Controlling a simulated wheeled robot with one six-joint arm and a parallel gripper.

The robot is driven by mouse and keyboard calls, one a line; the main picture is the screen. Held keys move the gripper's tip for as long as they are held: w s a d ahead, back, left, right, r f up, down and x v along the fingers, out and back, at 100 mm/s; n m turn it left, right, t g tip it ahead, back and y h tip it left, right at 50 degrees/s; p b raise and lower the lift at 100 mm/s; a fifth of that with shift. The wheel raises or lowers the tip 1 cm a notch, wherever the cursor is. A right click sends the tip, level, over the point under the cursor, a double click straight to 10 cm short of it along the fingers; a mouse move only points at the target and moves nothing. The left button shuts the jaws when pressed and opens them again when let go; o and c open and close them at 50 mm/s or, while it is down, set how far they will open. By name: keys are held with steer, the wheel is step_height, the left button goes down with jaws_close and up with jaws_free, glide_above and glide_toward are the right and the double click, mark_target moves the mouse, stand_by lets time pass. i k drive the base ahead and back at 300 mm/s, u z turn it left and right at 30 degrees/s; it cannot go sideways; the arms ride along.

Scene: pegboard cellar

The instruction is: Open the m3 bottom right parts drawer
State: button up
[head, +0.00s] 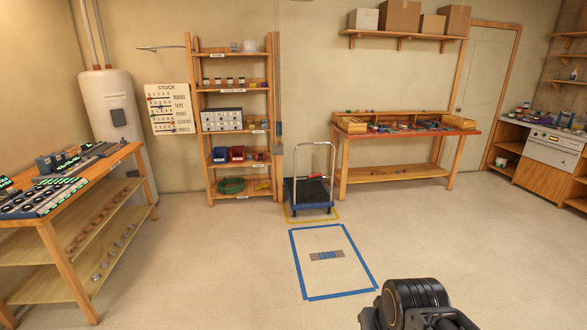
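A small light grey parts drawer cabinet (221,119) stands on the middle shelf of the wooden rack, across the room. It shows several small drawer fronts in rows, and they all look shut. The bottom right drawer front (236,125) is at its lower right corner. The labels are too small to read. A dark part of my arm shows at the lower right edge, far from the cabinet. My gripper's fingers are not in view.
A hand trolley (309,192) stands right of the wooden rack (194,150). Blue floor tape (297,262) marks a rectangle in front. A workbench (52,215) stands at the left, another bench (398,138) at the back. The floor between me and the rack is mostly clear.

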mark_target(234, 125)
steer(key=z, duration=0.1)
steer(key=i, duration=2.3)
steer(key=u, duration=0.4)
steer(key=i, duration=2.1)
steer(key=u, duration=0.5)
